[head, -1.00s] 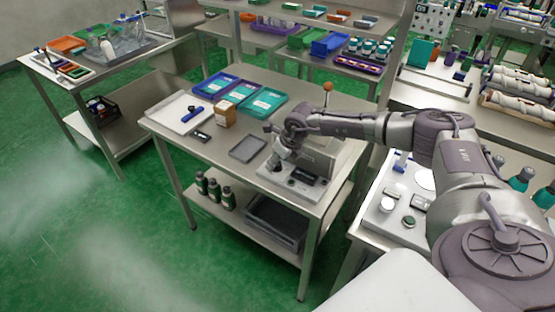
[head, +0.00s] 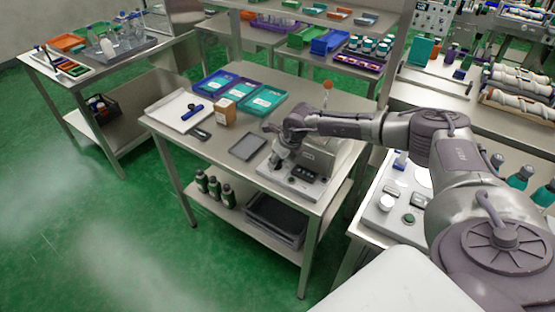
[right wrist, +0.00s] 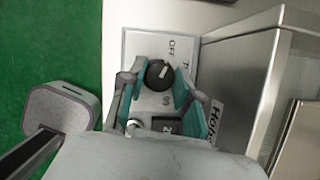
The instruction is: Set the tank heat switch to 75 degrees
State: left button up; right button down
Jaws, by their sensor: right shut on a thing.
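The sleeve applicator (head: 316,162), a metal machine with a pale base, stands at the right end of the middle steel table. In the right wrist view, its black round switch knob (right wrist: 157,76) with a white pointer mark sits on a white plate (right wrist: 133,42). The plate bears "OFF" and partly hidden numbers. My right gripper (right wrist: 160,88) has its teal-padded fingers on both sides of the knob and is shut on it. In the head view my right gripper (head: 284,150) is over the machine's front; the knob is hidden there. My left gripper is not in view.
A dark tray (head: 247,147) lies left of the machine, with a cardboard box (head: 223,112), blue and teal bins (head: 262,99) and a white tray (head: 168,108) beyond. Bottles (head: 214,188) stand on the lower shelf. A steel housing (right wrist: 238,85) rises close beside my gripper.

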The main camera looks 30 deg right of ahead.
jog(key=shift+m+h, duration=0.4)
jog(key=shift+m, duration=0.7)
jog(key=shift+a+m+h, duration=0.1)
jog(key=shift+m+h, duration=0.3)
jog(key=shift+m, duration=0.4)
jog(key=m+h+b, duration=0.1)
jog(key=m+b, duration=0.1)
jog(key=m, duration=0.1)
jog(key=shift+f+b, duration=0.1)
jog(key=shift+b, duration=0.2)
jog(key=shift+m+h+b, duration=0.3)
jog(key=shift+m+b, duration=0.1)
jog(key=shift+m, duration=0.4)
jog(key=c, duration=0.8)
grip_release()
jog(key=shift+g, duration=0.3)
